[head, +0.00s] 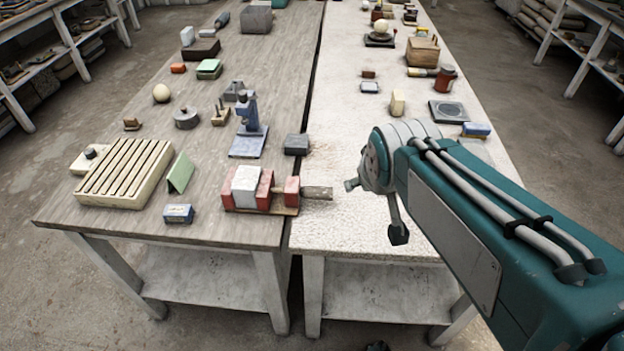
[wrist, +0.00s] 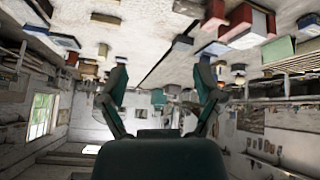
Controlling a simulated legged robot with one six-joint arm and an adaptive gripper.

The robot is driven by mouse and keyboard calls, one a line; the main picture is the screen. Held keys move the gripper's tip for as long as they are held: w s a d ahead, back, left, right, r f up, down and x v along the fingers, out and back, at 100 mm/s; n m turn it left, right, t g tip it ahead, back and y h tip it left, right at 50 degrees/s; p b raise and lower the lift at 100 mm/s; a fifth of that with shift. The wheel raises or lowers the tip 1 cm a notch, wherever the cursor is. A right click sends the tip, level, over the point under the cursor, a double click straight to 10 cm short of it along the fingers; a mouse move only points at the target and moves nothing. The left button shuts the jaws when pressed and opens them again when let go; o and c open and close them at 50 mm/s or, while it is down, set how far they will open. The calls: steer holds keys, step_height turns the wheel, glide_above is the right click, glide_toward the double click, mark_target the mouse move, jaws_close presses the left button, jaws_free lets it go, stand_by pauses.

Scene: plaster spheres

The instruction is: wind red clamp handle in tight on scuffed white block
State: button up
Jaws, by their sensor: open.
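The clamp (head: 264,189) stands near the front right edge of the left table, on a thin wooden base. Its red jaws sit on both sides of the scuffed white block (head: 245,184); whether they press on it is too small to tell. A shaft runs right to a red block (head: 291,190), and a grey-brown rod (head: 317,193) sticks out from that over the white table. My gripper is right of the rod, apart from it. In the wrist view my gripper (wrist: 163,80) is open and empty. That view is upside down; a red shape (wrist: 244,24), apparently the clamp, shows upper right.
A green tent-shaped piece (head: 180,173), a blue-and-white box (head: 179,214) and a slatted cream rack (head: 130,171) lie left of the clamp. A blue stand (head: 249,131) and dark block (head: 297,145) are behind it. The white tabletop (head: 340,230) in front is clear.

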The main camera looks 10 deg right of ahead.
steer(key=s+a+f+m+g+y, duration=0.3)
steer(key=m, duration=0.1)
steer(key=m+t+y, duration=0.1)
steer(key=m+y, duration=1)
steer(key=m, duration=0.6)
glide_toward(317, 193)
steer(key=x, duration=0.7)
steer(key=w+f+x, duration=0.1)
steer(key=x, duration=0.2)
steer(key=shift+w+d+f, duration=0.1)
steer(key=shift+d+f, duration=0.05)
steer(key=c, duration=1.2)
